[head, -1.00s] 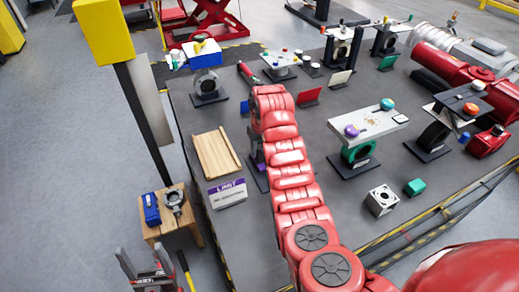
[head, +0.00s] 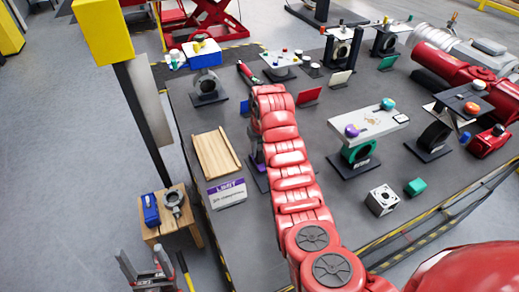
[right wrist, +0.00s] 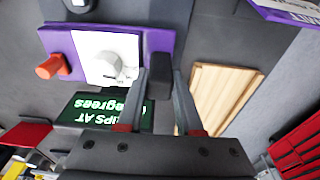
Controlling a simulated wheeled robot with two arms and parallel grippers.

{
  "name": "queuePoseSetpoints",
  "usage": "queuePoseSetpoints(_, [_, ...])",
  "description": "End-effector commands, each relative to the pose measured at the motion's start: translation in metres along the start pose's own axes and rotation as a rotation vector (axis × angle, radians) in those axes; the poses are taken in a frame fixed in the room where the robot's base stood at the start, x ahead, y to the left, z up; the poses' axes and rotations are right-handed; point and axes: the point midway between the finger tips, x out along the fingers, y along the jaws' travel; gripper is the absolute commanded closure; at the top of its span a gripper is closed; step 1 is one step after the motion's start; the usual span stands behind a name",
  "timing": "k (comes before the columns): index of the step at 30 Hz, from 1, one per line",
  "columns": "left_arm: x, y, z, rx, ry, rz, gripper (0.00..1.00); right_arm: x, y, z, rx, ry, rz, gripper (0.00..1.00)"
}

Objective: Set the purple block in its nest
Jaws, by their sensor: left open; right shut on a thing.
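My left gripper (head: 146,262) is open and empty at the lower left, off the table.
A wooden tray (head: 216,153) and a purple-topped sign (head: 227,192) are left of the arm. An orange knob (right wrist: 50,67) and a dark green text panel (right wrist: 98,113) are near the right gripper. A stand with a white plate (head: 371,122) is right of the arm.

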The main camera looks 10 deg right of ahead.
Motion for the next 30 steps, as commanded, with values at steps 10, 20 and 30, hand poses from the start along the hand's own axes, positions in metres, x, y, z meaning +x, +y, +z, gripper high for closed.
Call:
queuePoseSetpoints(10, [-0.005,0.0,0.001,0.0,0.0,0.0,0.28,0.008,0.0,0.001,0.0,0.002,0.001,1.0])
queuePoseSetpoints(20, [-0.009,0.001,0.002,0.0,0.0,0.0,0.28,0.016,0.0,0.002,0.0,0.002,0.001,1.0])
queuePoseSetpoints(30, [-0.009,0.001,0.002,0.0,0.0,0.0,0.28,0.018,0.0,0.002,0.0,0.001,0.0,0.3])
